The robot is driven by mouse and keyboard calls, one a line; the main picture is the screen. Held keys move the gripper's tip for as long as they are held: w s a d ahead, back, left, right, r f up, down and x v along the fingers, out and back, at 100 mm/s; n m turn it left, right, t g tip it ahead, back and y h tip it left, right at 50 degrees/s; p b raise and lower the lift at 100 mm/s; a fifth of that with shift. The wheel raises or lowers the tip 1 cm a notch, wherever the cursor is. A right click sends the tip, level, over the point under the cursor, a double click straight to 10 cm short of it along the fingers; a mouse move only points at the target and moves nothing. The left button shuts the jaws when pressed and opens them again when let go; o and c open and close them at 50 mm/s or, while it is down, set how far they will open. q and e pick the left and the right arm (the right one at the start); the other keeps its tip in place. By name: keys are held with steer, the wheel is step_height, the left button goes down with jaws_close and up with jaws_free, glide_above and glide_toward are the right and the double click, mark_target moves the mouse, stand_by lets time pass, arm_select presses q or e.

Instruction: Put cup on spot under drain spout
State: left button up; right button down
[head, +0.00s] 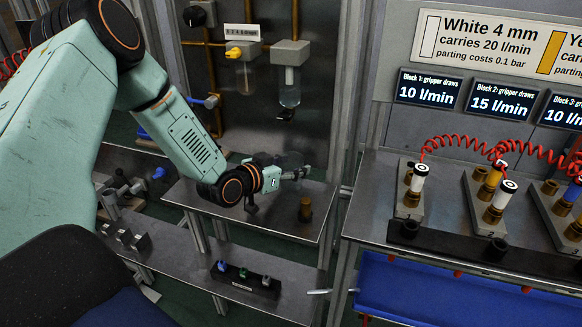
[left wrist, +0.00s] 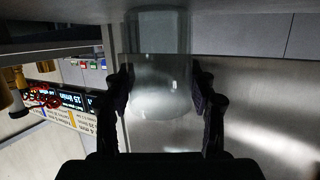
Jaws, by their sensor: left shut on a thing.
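My left gripper (head: 290,173) is shut on a clear, see-through cup (left wrist: 160,88). In the left wrist view the two dark fingers (left wrist: 161,92) press on its opposite sides. In the head view the cup is small and faint (head: 293,158), held above the metal shelf. A clear bowl (head: 290,95) under a grey block hangs on the back panel above the gripper. A small dark part (head: 285,114) sits at its lower end; I cannot tell whether it is the drain spout. I cannot make out the marked spot. My right gripper is not in view.
A second clear bowl (head: 244,75) with a yellow knob hangs left on the panel. A bench (head: 370,210) with black-and-white cylinders and red coiled hoses is at right.

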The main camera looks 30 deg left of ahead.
arm_select(q)
steer(key=shift+s, duration=0.15)
steer(key=shift+s, duration=0.1)
steer(key=o, duration=0.8)
steer(key=shift+f, duration=0.1)
steer(key=o, duration=0.5)
steer(key=shift+c, duration=0.2)
